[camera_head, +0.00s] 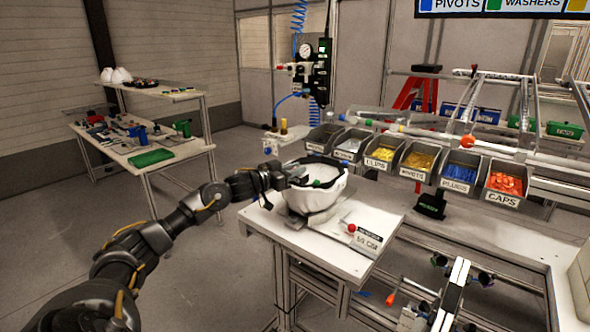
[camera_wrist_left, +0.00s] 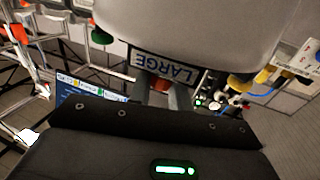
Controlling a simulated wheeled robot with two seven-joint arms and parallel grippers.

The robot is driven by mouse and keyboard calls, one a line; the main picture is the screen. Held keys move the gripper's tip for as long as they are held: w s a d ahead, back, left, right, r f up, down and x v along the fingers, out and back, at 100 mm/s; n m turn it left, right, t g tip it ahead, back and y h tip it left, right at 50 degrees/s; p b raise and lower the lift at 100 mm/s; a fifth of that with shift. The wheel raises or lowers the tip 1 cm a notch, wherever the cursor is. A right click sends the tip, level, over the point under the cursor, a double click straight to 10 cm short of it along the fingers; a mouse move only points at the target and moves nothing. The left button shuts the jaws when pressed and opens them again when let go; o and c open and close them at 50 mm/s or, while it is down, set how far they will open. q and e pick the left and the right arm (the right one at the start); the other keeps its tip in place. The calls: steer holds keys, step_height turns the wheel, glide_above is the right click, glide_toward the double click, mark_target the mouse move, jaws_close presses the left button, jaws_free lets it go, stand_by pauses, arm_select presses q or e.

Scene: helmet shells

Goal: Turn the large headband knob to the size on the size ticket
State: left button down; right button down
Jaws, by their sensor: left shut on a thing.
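A white helmet shell (camera_head: 326,192) sits on a stand at the left end of the white bench. My left gripper (camera_head: 300,176) reaches its near left side from the left. In the left wrist view the shell (camera_wrist_left: 195,25) fills the top, with an upside-down LARGE label (camera_wrist_left: 164,66). Just below the label my left gripper (camera_wrist_left: 158,86) is shut on the large headband knob, of which only a small reddish part (camera_wrist_left: 160,83) shows between the fingers. The knob's setting cannot be read. The size ticket (camera_head: 368,239) on the bench front reads 59 CM. My right gripper is not in view.
A row of labelled bins (camera_head: 418,165) with small coloured parts stands behind the shell. A red ball (camera_head: 351,228) is beside the ticket. A side table (camera_head: 140,150) with tools stands at the far left. The floor between is clear.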

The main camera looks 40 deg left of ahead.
arm_select(q)
steer(key=c, duration=1.3)
jaws_free()
steer(key=shift+s+f, duration=0.1)
steer(key=shift+s, duration=0.15)
steer(key=b+v, duration=0.4)
steer(key=v, duration=0.6)
steer(key=shift+s+a, duration=0.15)
